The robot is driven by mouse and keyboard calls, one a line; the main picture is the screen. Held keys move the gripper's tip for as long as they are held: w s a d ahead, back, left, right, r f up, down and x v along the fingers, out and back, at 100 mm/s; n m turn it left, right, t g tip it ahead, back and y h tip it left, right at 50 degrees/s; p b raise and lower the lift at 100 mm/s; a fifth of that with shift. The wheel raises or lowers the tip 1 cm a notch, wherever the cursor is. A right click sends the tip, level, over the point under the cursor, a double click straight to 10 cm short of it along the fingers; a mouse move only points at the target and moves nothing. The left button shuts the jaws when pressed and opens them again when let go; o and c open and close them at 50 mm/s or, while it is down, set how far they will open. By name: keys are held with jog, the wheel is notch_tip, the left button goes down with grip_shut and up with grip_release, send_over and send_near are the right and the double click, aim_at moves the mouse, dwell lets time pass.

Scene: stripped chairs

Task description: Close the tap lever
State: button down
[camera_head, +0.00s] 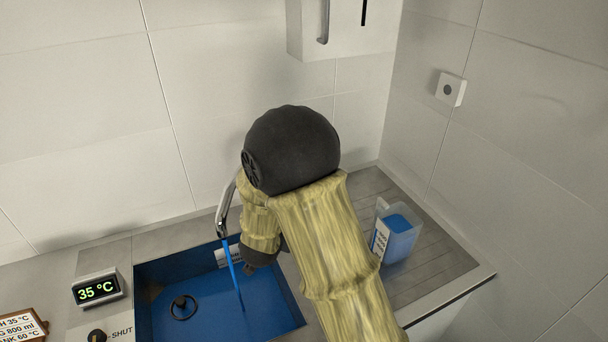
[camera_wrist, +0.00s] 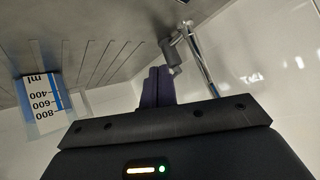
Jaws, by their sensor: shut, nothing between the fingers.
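The tap's chrome spout (camera_head: 224,212) shows in the head view, left of my arm. A blue stream (camera_head: 233,272) runs from it into the sink. My arm hides the rest of the tap and my gripper there. In the wrist view my gripper (camera_wrist: 158,72) is shut and empty, its dark fingers together. Just past the fingertips stands a grey cylindrical tap part (camera_wrist: 171,50), with a long chrome bar (camera_wrist: 201,60) to its right. I cannot tell which of these is the lever, or whether the fingers touch the part.
The blue sink (camera_head: 180,316) lies below the spout. A clear measuring jug (camera_head: 404,244) with blue liquid stands on the ribbed drainboard (camera_head: 440,262) at right; it also shows in the wrist view (camera_wrist: 42,100). A display (camera_head: 97,289) reads 35 °C. A dark knob (camera_head: 97,336) sits beside "SHUT".

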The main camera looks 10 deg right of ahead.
jog(key=s+d+r+n+g+y, duration=0.1)
jog(key=s+d+r+n+g, duration=0.1)
jog(key=s, duration=0.8)
jog(key=s+d+r+n+g+y, duration=0.2)
jog(key=s+d+r+n+g, duration=0.1)
jog(key=s, duration=0.7)
jog(key=d+n+g, duration=0.1)
jog(key=d+g, duration=0.1)
jog(key=d, duration=0.1)
jog(key=shift+s+d+n, duration=0.2)
jog(key=shift+d+n, duration=0.1)
jog(key=shift+d, duration=0.1)
jog(key=shift+d, duration=0.1)
